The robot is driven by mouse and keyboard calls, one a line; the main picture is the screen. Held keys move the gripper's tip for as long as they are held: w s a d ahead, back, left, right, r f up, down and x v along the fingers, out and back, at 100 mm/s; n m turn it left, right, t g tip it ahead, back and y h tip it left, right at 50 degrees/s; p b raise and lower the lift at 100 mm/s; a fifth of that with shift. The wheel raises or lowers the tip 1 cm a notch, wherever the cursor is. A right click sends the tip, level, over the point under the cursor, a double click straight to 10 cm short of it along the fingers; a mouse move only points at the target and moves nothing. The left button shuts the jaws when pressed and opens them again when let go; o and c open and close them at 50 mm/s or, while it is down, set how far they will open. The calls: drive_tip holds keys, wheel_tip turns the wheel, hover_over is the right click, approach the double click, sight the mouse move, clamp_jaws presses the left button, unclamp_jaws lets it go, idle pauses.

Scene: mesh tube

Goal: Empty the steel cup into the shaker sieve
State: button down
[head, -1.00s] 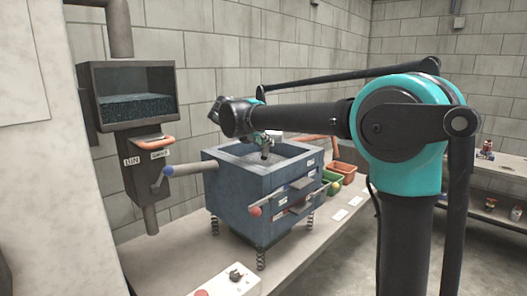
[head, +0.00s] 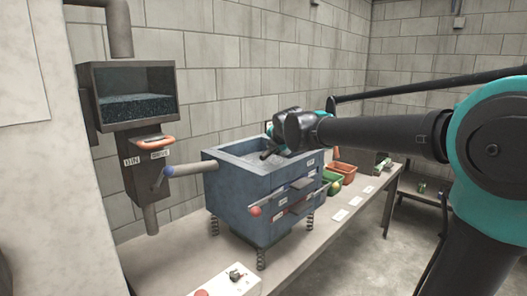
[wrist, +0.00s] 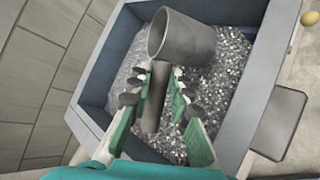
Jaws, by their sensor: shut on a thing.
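The blue shaker (head: 232,195) stands on a bench in the head view, with its open top facing up. In the wrist view its square frame (wrist: 270,75) surrounds the sieve, which is covered with grey granules (wrist: 232,55). The steel cup (wrist: 190,40) is above the granules, tilted on its side with its open rim towards the left. My gripper (wrist: 157,78) is shut on the cup's short bar-like handle (wrist: 154,105). In the head view my gripper (head: 268,153) is over the shaker's top, and the cup cannot be made out there. The cup's inside is mostly hidden.
A wall bin (head: 135,110) with dark granules and an orange handle (head: 155,142) is left of the shaker. Green (head: 331,178) and orange (head: 343,170) trays sit behind it at right. A flat plate (wrist: 280,122) juts from the shaker.

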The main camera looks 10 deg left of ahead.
drive_tip(key=shift+s+d+f+m+t+y, duration=0.15)
drive_tip(key=shift+d+m+y, duration=0.2)
drive_tip(key=shift+d, duration=0.25)
drive_tip(key=shift+d+f+m+t+y, duration=0.15)
drive_tip(key=shift+d+m+y, duration=0.2)
drive_tip(key=shift+d, duration=0.25)
drive_tip(key=d+r+m+t+y, duration=0.1)
drive_tip(key=d+r+m+y, duration=0.1)
drive_tip(key=r, duration=0.3)
drive_tip(key=shift+s+d+r, duration=0.25)
drive_tip(key=shift+d, duration=0.35)
drive_tip(key=shift+y, duration=0.3)
